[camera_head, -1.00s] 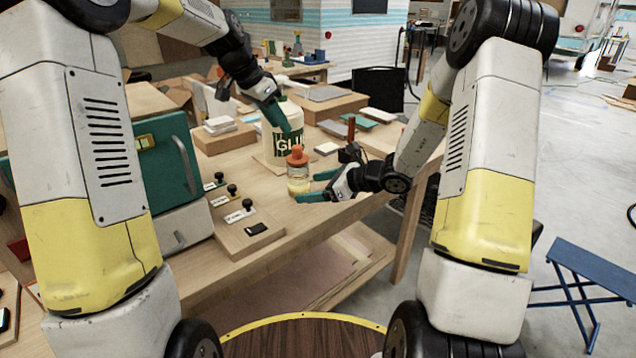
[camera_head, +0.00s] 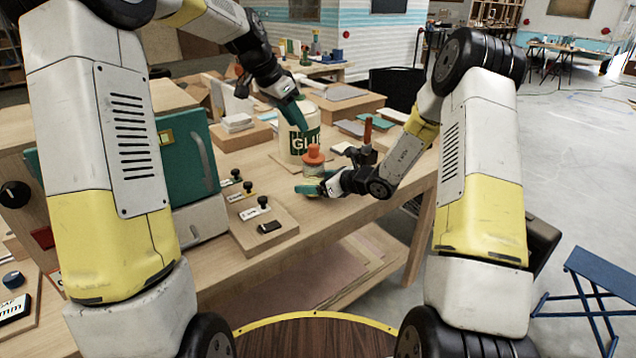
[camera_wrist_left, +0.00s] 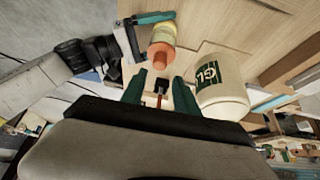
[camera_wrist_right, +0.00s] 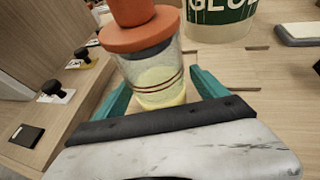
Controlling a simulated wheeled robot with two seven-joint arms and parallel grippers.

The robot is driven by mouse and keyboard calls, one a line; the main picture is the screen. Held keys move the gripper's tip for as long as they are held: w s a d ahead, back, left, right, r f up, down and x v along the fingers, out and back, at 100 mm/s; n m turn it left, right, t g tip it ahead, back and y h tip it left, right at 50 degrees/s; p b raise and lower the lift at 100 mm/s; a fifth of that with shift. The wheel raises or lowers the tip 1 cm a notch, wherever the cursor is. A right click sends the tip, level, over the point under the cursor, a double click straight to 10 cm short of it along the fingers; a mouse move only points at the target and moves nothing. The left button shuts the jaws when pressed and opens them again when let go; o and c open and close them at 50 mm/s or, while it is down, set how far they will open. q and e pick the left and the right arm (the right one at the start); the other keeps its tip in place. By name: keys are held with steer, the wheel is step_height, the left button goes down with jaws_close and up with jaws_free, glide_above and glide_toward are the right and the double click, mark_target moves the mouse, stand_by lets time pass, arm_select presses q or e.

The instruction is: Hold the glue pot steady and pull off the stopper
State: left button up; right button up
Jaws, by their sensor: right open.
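The glue pot (camera_head: 314,170), a clear jar with pale glue, stands upright on the workbench, also visible in the right wrist view (camera_wrist_right: 157,75). Its orange stopper (camera_head: 313,154) sits in its mouth and shows in the left wrist view (camera_wrist_left: 160,56). My right gripper (camera_head: 318,186) is open, its teal fingers on either side of the jar; in the right wrist view I cannot tell whether they touch it. My left gripper (camera_head: 299,118) is open, higher up and in front of the white GLUE container; the stopper lies beyond its fingertips in the left wrist view.
The large white GLUE container (camera_head: 302,144) stands close behind the pot. A block with black-knobbed stamps (camera_head: 264,228) lies to the left, by a teal cabinet (camera_head: 186,160). A red-handled tool (camera_head: 367,130) stands upright to the right. Boards and boxes lie behind.

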mark_target(314, 145)
steer(key=shift+c, duration=0.2)
steer(key=c, duration=1.5)
arm_select(q)
steer(key=shift+o, duration=0.8)
arm_select(e)
steer(key=shift+c, duration=0.5)
arm_select(q)
steer(key=o, duration=0.4)
steer(key=shift+d, duration=0.15)
steer(key=shift+c, duration=0.2)
steer(key=o, duration=0.4)
steer(key=d+m, duration=0.1)
steer(key=w+d+f+m+g+y, duration=0.1)
steer(key=m, duration=0.1)
steer(key=w+d+m+g+y, duration=0.1)
steer(key=shift+w+d+f, duration=0.2)
steer(key=shift+w, duration=0.05)
steer(key=shift+o, duration=0.2)
steer(key=m+y, duration=0.1)
steer(key=w+d+m+g+y, duration=0.1)
steer(key=shift+f+m+y, duration=0.3)
steer(key=shift+f, duration=3.95)
